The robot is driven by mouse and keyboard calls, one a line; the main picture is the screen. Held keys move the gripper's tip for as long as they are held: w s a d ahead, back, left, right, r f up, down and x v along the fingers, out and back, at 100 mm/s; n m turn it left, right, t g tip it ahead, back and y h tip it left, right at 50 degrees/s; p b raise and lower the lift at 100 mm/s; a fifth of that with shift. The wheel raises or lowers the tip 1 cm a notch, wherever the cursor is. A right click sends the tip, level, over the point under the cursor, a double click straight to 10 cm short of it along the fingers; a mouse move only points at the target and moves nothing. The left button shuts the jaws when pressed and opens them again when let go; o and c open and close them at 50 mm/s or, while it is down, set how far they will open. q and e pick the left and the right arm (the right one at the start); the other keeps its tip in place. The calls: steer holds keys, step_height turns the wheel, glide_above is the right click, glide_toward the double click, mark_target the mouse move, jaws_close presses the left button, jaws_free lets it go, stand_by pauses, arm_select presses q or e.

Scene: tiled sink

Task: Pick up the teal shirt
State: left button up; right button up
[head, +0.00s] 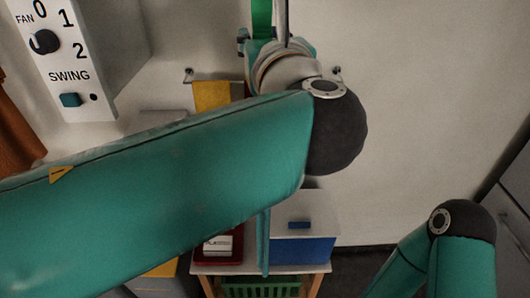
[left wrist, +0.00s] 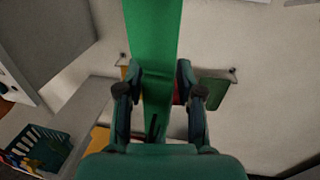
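I cannot identify a teal shirt for certain. A narrow teal strip (head: 263,243) hangs below my left arm in the head view, its upper part hidden by the arm. A brighter green strip (head: 262,17) stands above my left gripper (head: 277,44). It also shows in the left wrist view (left wrist: 151,40), running down between the two fingers. My left gripper (left wrist: 160,75) has its fingers apart there, with a gap between the strip and the right finger. My right gripper is out of view; only my right arm shows at lower right.
Yellow cloth (head: 212,95) hangs from a wall rail; dark green cloth (left wrist: 207,92) hangs there too. A control box (head: 78,60) is at upper left. A low table (head: 308,267) carries a blue and white box (head: 305,250). A teal basket (left wrist: 42,150) is at lower left.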

arm_select(q)
steer(key=shift+s+r, duration=0.2)
steer(key=shift+s, duration=0.2)
steer(key=shift+w+f, duration=0.15)
steer(key=shift+w, duration=0.1)
jaws_close()
steer(key=shift+s, duration=0.1)
steer(key=shift+r, duration=0.25)
